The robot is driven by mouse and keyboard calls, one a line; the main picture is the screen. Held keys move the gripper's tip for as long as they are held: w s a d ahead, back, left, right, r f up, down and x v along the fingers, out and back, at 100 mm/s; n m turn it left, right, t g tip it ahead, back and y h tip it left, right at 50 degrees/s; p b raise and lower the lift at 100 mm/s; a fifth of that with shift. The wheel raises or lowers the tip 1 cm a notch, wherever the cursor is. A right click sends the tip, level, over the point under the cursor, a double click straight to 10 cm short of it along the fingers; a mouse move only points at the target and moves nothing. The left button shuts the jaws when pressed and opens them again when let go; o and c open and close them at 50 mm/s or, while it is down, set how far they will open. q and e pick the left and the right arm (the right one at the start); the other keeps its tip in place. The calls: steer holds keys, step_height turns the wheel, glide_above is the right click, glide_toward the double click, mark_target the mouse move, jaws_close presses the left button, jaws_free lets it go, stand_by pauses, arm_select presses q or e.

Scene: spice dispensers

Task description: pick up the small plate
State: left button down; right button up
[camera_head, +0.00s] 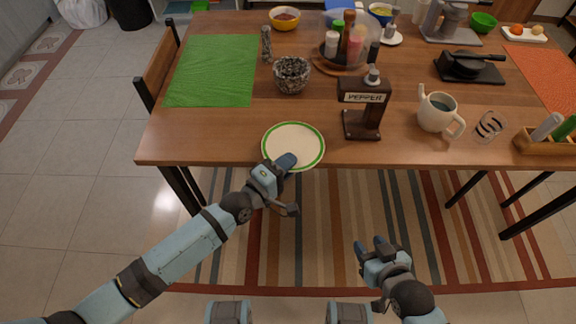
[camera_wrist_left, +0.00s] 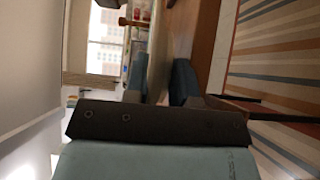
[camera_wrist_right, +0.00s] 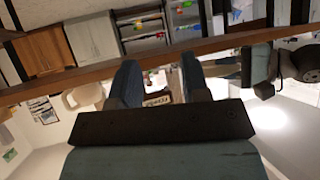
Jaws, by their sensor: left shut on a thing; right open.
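The small plate (camera_head: 295,140) is white with a green rim. In the head view it is at the table's front edge, left of the pepper dispenser. My left gripper (camera_head: 287,163) is at the plate's front rim and shut on it. In the left wrist view the plate (camera_wrist_left: 158,45) shows edge-on between the two fingers (camera_wrist_left: 160,85). I cannot tell whether the plate is clear of the table top. My right gripper (camera_head: 374,250) is open and empty, low in front of the table, and its parted fingers show in the right wrist view (camera_wrist_right: 160,85).
The pepper dispenser (camera_head: 363,108) stands right of the plate, with a teapot (camera_head: 437,112) beyond it. A stone mortar (camera_head: 292,75) is behind the plate. A green mat (camera_head: 212,70) lies at the left. The table's front left part (camera_head: 205,140) is bare.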

arm_select(q)
step_height(320, 180, up, 16)
steer(key=r+p, duration=0.1)
steer(key=p, duration=0.3)
steer(key=w+a+r+n+t+y, duration=0.1)
steer(key=w+a+n+t+y, duration=0.2)
steer(key=a, duration=0.5)
steer(key=w+a+r+n+y, duration=0.1)
steer(key=w+a+n+y, duration=0.15)
steer(key=a+y, duration=0.35)
steer(key=w+a+r+n+t+y, duration=0.1)
steer(key=a+n+t+y, duration=0.15)
steer(key=a, duration=0.65)
steer(key=s+r+p, duration=0.2)
steer(key=r+p, duration=0.6)
steer(key=r, duration=0.1)
steer(key=s+r+y+p, duration=0.1)
steer(key=s+r+p, duration=0.1)
steer(key=r+p, duration=0.6)
steer(key=shift+s+a+r+n, duration=0.25)
steer(key=shift+s+r+n, duration=0.15)
steer(key=shift+r, duration=0.35)
arm_select(e)
step_height(320, 180, up, 15)
steer(key=s+d, duration=0.1)
steer(key=shift+d+r, duration=0.15)
steer(key=shift+d, duration=0.1)
